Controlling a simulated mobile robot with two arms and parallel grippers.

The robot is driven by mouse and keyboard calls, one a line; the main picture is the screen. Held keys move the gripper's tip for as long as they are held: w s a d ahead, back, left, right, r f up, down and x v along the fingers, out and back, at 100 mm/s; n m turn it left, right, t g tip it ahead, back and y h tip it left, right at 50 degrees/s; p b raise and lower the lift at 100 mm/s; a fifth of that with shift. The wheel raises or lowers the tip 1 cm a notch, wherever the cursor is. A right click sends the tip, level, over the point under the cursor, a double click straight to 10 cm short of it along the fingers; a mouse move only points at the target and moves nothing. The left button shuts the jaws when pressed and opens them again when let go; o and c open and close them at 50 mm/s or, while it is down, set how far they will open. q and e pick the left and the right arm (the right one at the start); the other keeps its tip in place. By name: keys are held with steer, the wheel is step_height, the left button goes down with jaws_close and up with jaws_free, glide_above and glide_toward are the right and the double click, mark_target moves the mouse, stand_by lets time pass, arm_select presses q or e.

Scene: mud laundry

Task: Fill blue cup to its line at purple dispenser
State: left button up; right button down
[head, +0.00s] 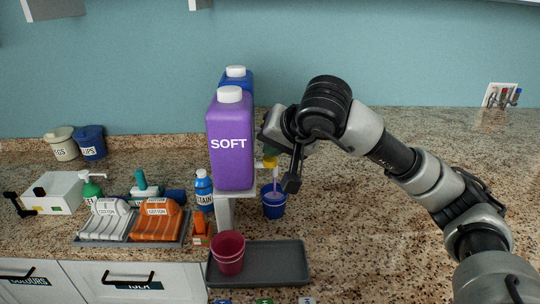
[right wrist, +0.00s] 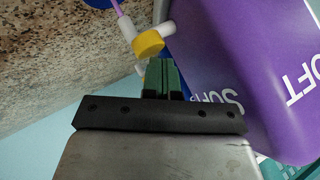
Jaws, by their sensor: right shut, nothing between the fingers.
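The purple dispenser (head: 231,145), lettered SOFT, stands on a raised support. Its yellow tap knob (head: 269,162) is on the right side; the knob also shows in the right wrist view (right wrist: 148,43). The blue cup (head: 273,206) stands upright on the counter below the spout. A thin purple stream runs down from the spout into the cup; it shows in both views. The cup's line and liquid level cannot be made out. My right gripper (right wrist: 162,76) is shut and empty, its green fingertips at or very near the yellow knob; contact is unclear. My left gripper is not in view.
A grey tray (head: 285,266) with a red cup (head: 228,250) lies in front of the dispenser. A blue container (head: 238,77) stands behind it. The counter to the right is clear.

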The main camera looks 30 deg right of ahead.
mark_target(273, 158)
steer(key=shift+r, duration=0.1)
stand_by(0.6)
steer(key=shift+r+p, duration=0.55)
steer(key=shift+r, duration=0.3)
steer(key=shift+r+p, duration=1.7)
steer(key=shift+r, duration=0.8)
